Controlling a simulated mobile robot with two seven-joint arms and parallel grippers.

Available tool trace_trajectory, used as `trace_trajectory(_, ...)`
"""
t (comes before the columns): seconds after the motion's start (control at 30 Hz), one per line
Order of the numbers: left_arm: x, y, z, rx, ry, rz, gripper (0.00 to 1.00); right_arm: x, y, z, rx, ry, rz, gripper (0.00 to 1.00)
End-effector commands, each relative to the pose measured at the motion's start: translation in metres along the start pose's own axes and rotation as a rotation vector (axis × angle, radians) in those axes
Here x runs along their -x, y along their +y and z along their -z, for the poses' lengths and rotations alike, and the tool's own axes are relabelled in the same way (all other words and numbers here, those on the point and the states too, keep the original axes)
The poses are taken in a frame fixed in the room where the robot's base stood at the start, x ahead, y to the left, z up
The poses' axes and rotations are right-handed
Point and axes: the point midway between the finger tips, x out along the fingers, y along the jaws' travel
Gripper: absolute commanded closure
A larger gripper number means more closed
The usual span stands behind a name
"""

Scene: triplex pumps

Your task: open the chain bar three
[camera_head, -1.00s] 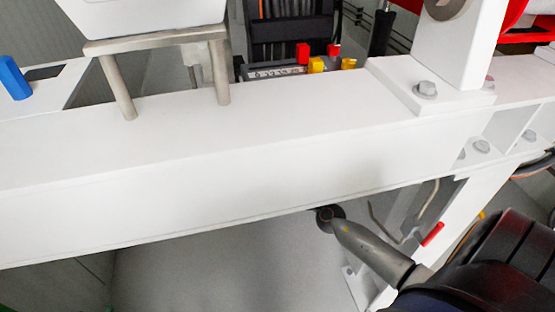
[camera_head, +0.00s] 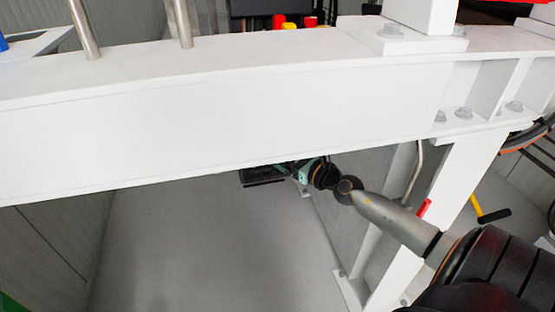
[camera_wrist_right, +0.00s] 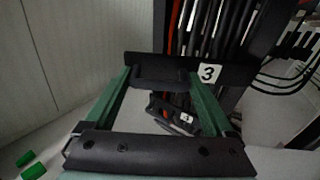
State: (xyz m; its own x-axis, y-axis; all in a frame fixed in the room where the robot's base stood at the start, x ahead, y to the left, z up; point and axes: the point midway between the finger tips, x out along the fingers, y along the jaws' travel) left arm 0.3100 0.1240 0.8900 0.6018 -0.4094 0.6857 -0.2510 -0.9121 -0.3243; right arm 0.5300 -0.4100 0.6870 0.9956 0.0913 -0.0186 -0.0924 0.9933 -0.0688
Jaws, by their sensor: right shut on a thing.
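The chain bar three (camera_wrist_right: 236,77) is a black horizontal bar with a white "3" label in the right wrist view. My right gripper (camera_wrist_right: 161,76) has green fingers on either side of a dark piece at this bar and is shut on it. A black block (camera_wrist_right: 170,108) with a smaller "3" label shows behind, between the fingers. In the head view my right gripper (camera_head: 303,172) reaches under the white beam and is partly hidden by it. A flat black piece (camera_head: 262,177) shows at its left end. My left gripper is not in view.
The thick white beam (camera_head: 230,120) crosses the head view above my right arm. Dark hoses and rods (camera_wrist_right: 215,25) rise behind the bar. The grey floor (camera_head: 210,240) is clear.

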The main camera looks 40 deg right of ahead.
Motion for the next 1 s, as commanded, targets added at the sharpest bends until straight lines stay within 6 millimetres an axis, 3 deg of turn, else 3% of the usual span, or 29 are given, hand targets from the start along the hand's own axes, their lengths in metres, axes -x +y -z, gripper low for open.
trace_trajectory(0.03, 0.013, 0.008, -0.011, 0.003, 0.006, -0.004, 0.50, 0.003, -0.009, 0.011, 0.003, -0.001, 0.001, 1.00)
trace_trajectory(0.23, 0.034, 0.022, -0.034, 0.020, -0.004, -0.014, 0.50, 0.011, -0.012, 0.011, 0.011, 0.005, -0.074, 1.00)
trace_trajectory(1.0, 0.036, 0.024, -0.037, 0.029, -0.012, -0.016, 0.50, 0.030, -0.015, 0.005, 0.036, 0.001, -0.234, 1.00)
